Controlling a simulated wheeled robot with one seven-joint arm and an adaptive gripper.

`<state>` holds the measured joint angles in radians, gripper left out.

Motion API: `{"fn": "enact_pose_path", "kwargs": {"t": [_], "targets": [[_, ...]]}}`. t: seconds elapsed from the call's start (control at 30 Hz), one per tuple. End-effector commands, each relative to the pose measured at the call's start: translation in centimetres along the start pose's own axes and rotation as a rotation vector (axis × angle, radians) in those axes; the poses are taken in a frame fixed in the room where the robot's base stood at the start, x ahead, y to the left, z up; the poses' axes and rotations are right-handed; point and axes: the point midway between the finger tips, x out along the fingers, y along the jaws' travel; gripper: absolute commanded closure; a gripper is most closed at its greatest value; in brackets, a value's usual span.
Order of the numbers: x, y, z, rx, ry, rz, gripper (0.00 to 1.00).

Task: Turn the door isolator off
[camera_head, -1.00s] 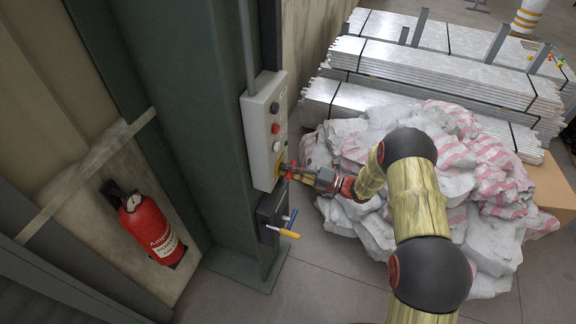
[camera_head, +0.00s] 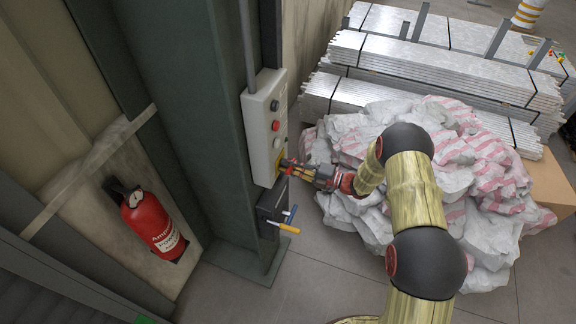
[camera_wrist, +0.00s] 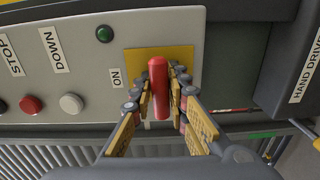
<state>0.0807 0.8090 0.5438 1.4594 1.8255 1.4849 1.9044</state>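The door isolator is a red handle (camera_wrist: 159,95) on a yellow plate (camera_wrist: 185,56), low on the grey control box (camera_head: 258,120). In the wrist view an "ON" label is left of the plate. My gripper (camera_wrist: 163,88) is at the handle, one finger close on each side. The fingers are drawn in and look shut on the handle, though exact contact is hard to see. In the head view my gripper (camera_head: 287,167) reaches the box from the right and hides most of the handle.
Buttons (camera_wrist: 71,104) sit beside the isolator. Below it is a dark box (camera_head: 268,212) with a yellow-and-blue lever (camera_head: 284,226). A fire extinguisher (camera_head: 152,225) is at left. White sacks (camera_head: 475,210) and metal planks (camera_head: 430,70) lie behind my arm.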

Motion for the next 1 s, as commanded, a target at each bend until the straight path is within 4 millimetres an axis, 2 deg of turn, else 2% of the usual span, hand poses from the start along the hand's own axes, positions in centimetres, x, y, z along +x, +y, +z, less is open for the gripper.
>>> {"fn": "enact_pose_path", "kwargs": {"t": [0.3, 0.67, 0.83, 1.0], "targets": [[0.0, 0.0, 0.0, 0.000, 0.000, 0.000, 0.66], [-0.4, 0.0, 0.0, 0.000, 0.000, 0.000, 0.66], [-2.7, 0.0, 0.1, 0.001, -0.003, -0.001, 0.66], [-6.2, -0.1, 0.1, 0.001, -0.004, 0.000, 0.66]]}}
